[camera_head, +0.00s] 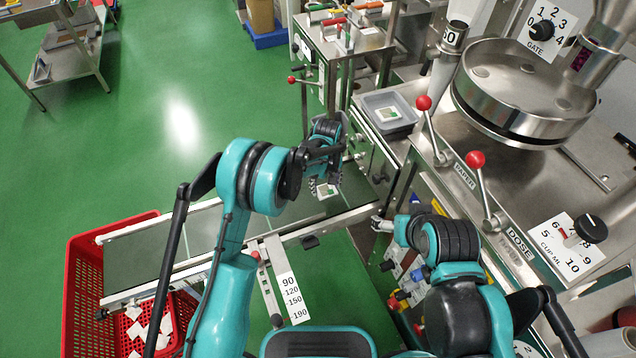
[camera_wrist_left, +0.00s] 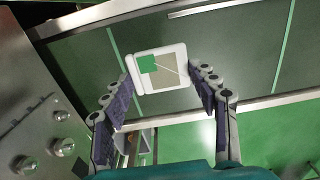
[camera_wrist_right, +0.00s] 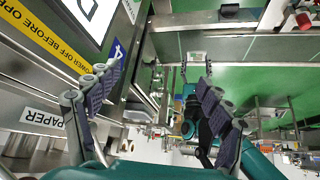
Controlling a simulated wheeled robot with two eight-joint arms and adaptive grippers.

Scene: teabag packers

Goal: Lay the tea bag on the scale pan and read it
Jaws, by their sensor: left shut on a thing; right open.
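The tea bag (camera_wrist_left: 160,67) is a pale packet with a green tag, seen in the left wrist view between my left fingertips (camera_wrist_left: 160,80), which close on its two sides. In the head view the tea bag (camera_head: 327,191) shows small below my left gripper (camera_head: 325,184), over the belt conveyor. My right gripper (camera_wrist_right: 152,82) is open and empty in the right wrist view; in the head view its fingers are mostly hidden by its own arm. I cannot make out a scale pan for certain.
A grey tray (camera_head: 391,127) with another small green-marked packet sits on the machine beside my left gripper. Levers with red knobs (camera_head: 476,159) stand at the right. The belt conveyor (camera_head: 160,250) runs to a red crate (camera_head: 84,290) with white packets.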

